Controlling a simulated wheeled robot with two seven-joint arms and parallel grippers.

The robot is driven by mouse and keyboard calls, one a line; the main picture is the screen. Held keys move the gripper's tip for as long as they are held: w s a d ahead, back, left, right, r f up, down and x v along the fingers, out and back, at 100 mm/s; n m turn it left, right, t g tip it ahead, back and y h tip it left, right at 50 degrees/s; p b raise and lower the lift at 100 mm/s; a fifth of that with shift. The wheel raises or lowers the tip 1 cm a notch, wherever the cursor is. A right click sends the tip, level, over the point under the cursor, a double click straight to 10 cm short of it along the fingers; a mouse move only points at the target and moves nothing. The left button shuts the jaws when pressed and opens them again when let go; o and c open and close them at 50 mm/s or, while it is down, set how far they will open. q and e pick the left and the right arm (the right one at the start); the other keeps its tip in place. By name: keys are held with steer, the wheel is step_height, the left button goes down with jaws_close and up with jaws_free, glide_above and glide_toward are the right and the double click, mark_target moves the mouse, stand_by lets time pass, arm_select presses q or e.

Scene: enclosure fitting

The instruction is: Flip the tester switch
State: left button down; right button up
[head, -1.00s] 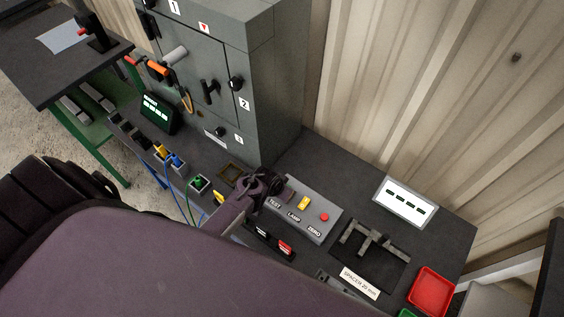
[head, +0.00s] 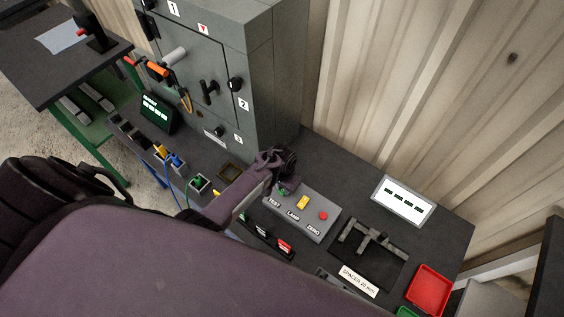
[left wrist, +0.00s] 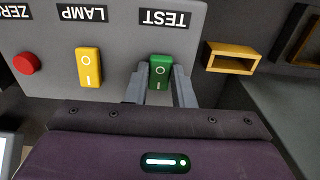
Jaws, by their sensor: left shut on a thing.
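The tester box (head: 296,218) is a grey panel on the bench, marked TEST, LAMP and ZERO. Its green TEST rocker (left wrist: 160,71) stands between the two fingers of my left gripper (left wrist: 160,88) in the left wrist view. The fingers are closed on the rocker's sides. In the head view my left gripper (head: 284,184) is at the TEST end of the box, partly covering the rocker. The yellow LAMP rocker (left wrist: 88,67) and red ZERO button (left wrist: 26,64) are beside it, untouched. My right gripper is not in view.
A grey cabinet (head: 261,75) stands close behind the box. A black fixture with grey metal bars (head: 373,240), a display (head: 404,201) and a red tray (head: 432,288) lie to the right. A yellow-edged socket (left wrist: 232,58) is close beside the TEST rocker.

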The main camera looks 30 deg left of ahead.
arm_select(q)
steer(key=shift+g, duration=0.3)
steer(key=c, duration=1.2)
jaws_free()
steer(key=shift+c, duration=0.2)
steer(key=shift+r, duration=0.15)
step_height(320, 180, up, 8)
steer(key=shift+w+f+p, duration=0.1)
steer(key=shift+f+p, duration=0.15)
steer(key=shift+p, duration=0.05)
